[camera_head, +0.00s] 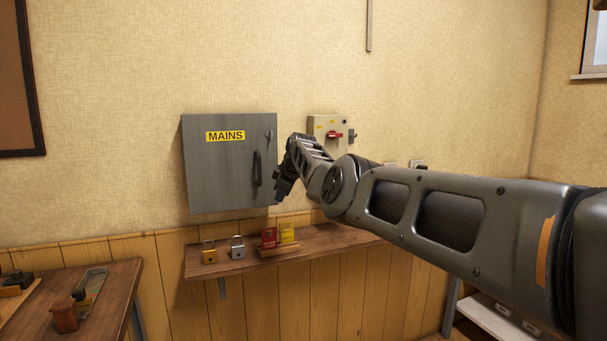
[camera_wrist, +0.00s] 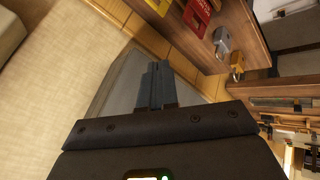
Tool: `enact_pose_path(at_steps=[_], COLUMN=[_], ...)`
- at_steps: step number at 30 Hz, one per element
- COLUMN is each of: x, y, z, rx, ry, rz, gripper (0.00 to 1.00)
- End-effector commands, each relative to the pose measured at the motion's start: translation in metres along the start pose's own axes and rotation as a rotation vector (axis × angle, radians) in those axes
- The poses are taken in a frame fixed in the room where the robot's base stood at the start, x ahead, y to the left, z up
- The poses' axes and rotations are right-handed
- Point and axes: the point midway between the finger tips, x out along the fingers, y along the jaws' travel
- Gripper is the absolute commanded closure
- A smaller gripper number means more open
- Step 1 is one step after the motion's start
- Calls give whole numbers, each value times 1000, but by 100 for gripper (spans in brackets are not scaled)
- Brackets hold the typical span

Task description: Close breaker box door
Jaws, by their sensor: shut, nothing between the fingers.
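The grey breaker box door (camera_head: 222,170) hangs on the wall in the head view, with a yellow MAINS label (camera_head: 225,136), a dark upright handle (camera_head: 257,169) and a small latch (camera_head: 268,134) near its right edge. The door covers the box front; I cannot tell whether it sits fully flush. My gripper (camera_head: 279,196) is shut and empty at the door's lower right edge, pointing down. In the wrist view the shut fingers (camera_wrist: 155,84) lie in front of a grey panel (camera_wrist: 122,78); contact with it cannot be made out.
A wooden shelf (camera_head: 330,240) below the box holds a brass padlock (camera_head: 209,254), a silver padlock (camera_head: 237,249) and red and yellow items. A switch box (camera_head: 328,130) with a red knob is on the wall to the right. A wooden table (camera_head: 112,300) stands at lower left.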

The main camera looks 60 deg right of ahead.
Motion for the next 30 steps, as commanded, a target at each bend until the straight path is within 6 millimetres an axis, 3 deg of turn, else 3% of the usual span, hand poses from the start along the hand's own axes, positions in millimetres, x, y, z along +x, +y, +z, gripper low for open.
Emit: enact_pose_path(at_steps=[11,24,30], x=[-20,-81,-94], y=[3,18,21], z=[2,12,14], rx=[1,0,0], ry=[0,0,-1], rz=[1,2,-1], gripper=[100,100,100])
